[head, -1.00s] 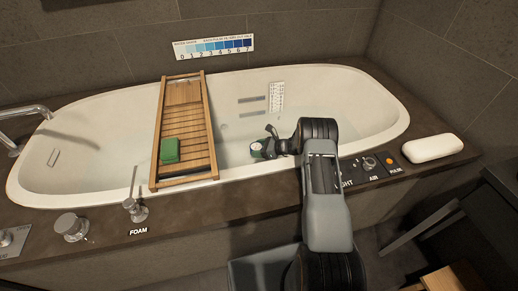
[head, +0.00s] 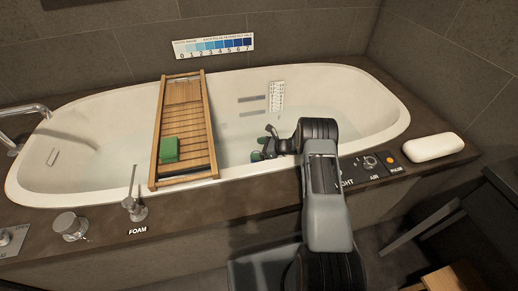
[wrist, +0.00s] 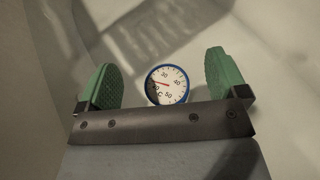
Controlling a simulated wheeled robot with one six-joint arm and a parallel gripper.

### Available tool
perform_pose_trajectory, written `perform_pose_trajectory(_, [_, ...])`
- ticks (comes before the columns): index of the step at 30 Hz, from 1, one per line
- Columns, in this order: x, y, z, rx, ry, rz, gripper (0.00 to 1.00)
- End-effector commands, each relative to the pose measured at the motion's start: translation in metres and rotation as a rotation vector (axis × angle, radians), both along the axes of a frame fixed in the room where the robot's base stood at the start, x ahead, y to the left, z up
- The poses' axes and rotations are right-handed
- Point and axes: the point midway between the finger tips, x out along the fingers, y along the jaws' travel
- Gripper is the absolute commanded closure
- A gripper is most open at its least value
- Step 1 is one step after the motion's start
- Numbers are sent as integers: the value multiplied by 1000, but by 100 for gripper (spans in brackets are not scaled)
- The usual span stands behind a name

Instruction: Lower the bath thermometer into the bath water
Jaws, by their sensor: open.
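The bath thermometer (wrist: 168,85) is a round white dial with a blue rim and a red needle. In the wrist view it lies beyond the gripper bar, between my two green fingers and clear of both, its lower edge partly hidden by the bar. My gripper (wrist: 161,72) is open and empty. In the head view my gripper (head: 264,144) is inside the bathtub (head: 370,110), right of the wooden tray, and I cannot make out the thermometer there. The bath water (head: 240,135) is clear and its surface is hard to see.
A wooden bath tray (head: 186,120) with a green block (head: 169,149) spans the tub to the left. A white soap-like bar (head: 432,148) sits on the right ledge. Knobs and a FOAM label (head: 138,230) line the front ledge. The right part of the tub is free.

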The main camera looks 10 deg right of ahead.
Motion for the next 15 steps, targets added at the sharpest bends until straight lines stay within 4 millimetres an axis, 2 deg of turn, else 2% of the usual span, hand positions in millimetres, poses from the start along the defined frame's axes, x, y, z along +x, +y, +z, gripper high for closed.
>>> perform_pose_trajectory(4, [0, 0, 4, 0, 0, 0, 8])
perform_pose_trajectory(7, [0, 0, 15, 0, 0, 0, 8])
perform_pose_trajectory(15, [0, 0, 66, 0, -1, 0, 8])
